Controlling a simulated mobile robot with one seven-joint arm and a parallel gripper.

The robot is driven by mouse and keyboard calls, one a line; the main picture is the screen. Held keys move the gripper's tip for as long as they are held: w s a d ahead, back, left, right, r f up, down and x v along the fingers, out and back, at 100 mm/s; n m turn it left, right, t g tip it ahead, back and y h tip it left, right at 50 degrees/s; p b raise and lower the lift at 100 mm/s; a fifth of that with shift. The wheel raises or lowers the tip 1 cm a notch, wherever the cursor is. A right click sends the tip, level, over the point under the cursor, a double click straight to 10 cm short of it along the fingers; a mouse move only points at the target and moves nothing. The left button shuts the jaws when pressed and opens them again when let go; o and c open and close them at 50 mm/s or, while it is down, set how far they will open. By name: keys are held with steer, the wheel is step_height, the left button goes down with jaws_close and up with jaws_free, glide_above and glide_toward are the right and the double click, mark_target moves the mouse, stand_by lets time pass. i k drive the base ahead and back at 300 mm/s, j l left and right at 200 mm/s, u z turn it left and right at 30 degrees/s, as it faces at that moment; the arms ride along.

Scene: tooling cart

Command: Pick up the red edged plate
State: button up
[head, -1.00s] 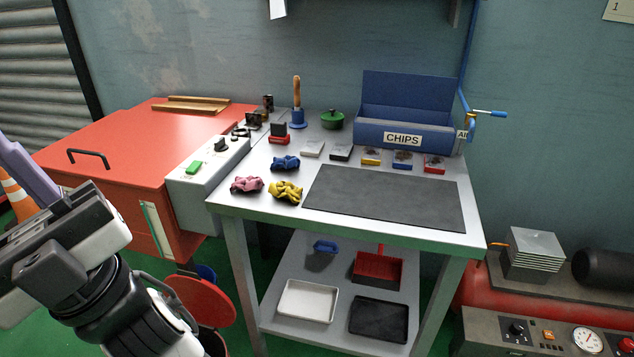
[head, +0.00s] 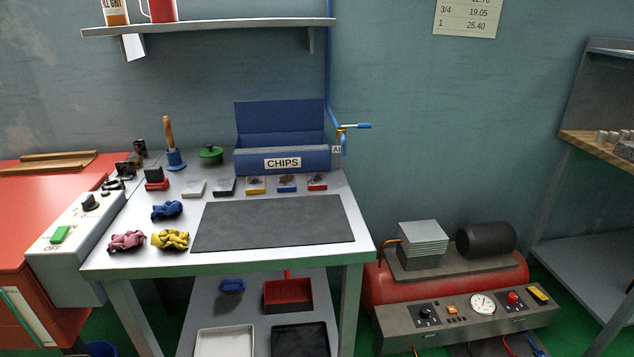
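The red edged plate (head: 317,181) is a small square piece with a red front edge and a mottled grey-brown top. It lies on the grey cart top (head: 365,238), at the right end of a row of similar small plates. Just left of it are a blue edged plate (head: 287,183) and a yellow edged plate (head: 255,184). Further left are a black one (head: 224,187) and a white one (head: 194,188). My gripper is not in view.
A blue CHIPS box (head: 282,160) with a raised back stands close behind the row. A dark mat (head: 275,223) lies clear in front. Crumpled rags (head: 170,240) lie at left. A blue pipe with a handle (head: 352,126) rises behind the right corner.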

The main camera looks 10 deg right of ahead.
mark_target(316, 180)
steer(key=i+l+u, duration=0.1)
steer(key=l, duration=0.55)
steer(key=i+l+u, duration=0.1)
steer(key=l, duration=0.5)
steer(key=i+l+u, duration=0.15)
steer(key=l, duration=0.5)
steer(key=i+l, duration=0.1)
steer(key=i, duration=0.4)
steer(key=i+l, duration=0.1)
steer(key=i, duration=0.4)
